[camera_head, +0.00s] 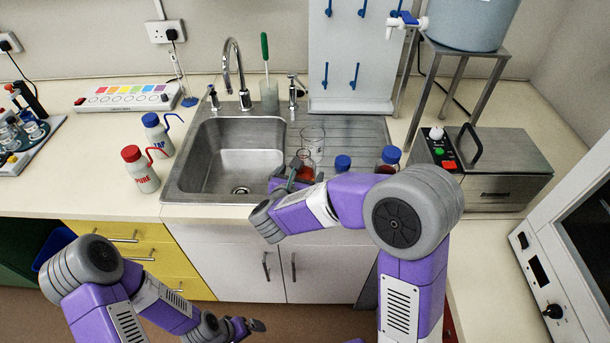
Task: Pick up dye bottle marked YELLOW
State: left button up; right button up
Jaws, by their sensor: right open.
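Several small bottles stand on the drainboard right of the sink basin. One with reddish-orange liquid (306,172) is by my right gripper; a blue-capped bottle (343,162) and another blue-capped bottle with dark red liquid (389,158) stand to its right. I cannot read a YELLOW mark on any of them; my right arm hides their lower parts. My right gripper (291,178) is open, its fingers just left of the reddish-orange bottle; I cannot tell whether they touch it. My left gripper (250,326) hangs low in front of the cabinets, its opening unclear.
A clear beaker (312,139) stands behind the reddish-orange bottle. The sink (238,165) is to the left, with PURE (141,169) and TAP (158,134) wash bottles beside it. A metal bath (492,168) and a rack stand right. Counter left of the wash bottles is partly clear.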

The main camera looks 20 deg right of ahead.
jog(key=x, duration=0.5)
jog(key=shift+s, duration=0.1)
jog(key=c, duration=1.3)
jog(key=shift+c, duration=0.2)
jog(key=shift+r, duration=0.2)
